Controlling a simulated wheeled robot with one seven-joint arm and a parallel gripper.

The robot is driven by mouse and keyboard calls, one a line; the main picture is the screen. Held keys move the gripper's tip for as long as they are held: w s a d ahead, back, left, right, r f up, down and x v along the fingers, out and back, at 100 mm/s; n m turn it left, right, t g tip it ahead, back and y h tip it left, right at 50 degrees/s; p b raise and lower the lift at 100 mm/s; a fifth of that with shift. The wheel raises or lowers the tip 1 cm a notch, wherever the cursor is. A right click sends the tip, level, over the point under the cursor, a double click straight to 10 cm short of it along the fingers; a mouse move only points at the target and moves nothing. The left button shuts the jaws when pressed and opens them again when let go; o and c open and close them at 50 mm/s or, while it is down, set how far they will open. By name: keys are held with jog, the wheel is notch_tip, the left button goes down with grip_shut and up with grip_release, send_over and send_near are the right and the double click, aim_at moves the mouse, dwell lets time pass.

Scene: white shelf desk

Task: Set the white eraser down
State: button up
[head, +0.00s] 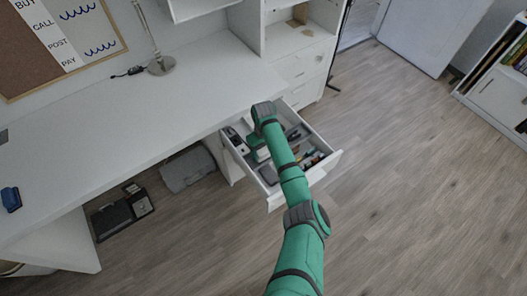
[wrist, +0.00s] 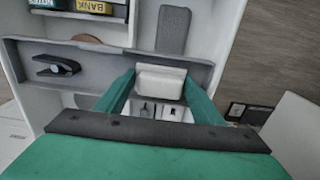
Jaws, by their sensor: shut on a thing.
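The white eraser (wrist: 160,82) is a small white block, held between the two green fingers of my gripper (wrist: 158,92) in the wrist view. My gripper is shut on it, above the open white drawer (head: 325,163) under the desk. The drawer has grey divided compartments. A pale compartment with small dark items shows just below the eraser; I cannot tell whether the eraser touches anything there. In the head view my arm covers part of the drawer, and the eraser is too small to make out clearly.
In the wrist view a black stapler-like item (wrist: 57,66) lies in a left compartment. A dark grey slab (wrist: 173,30) lies beyond the eraser, and small lettered boxes (wrist: 95,7) sit at upper left. The white desk top (head: 130,110) overhangs left of the drawer. Open floor (head: 410,160) lies right.

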aim_at(263, 151)
jog(key=o, duration=1.4)
jog(key=shift+w+r, duration=0.1)
notch_tip(263, 151, up, 12)
jog(key=shift+f, duration=0.1)
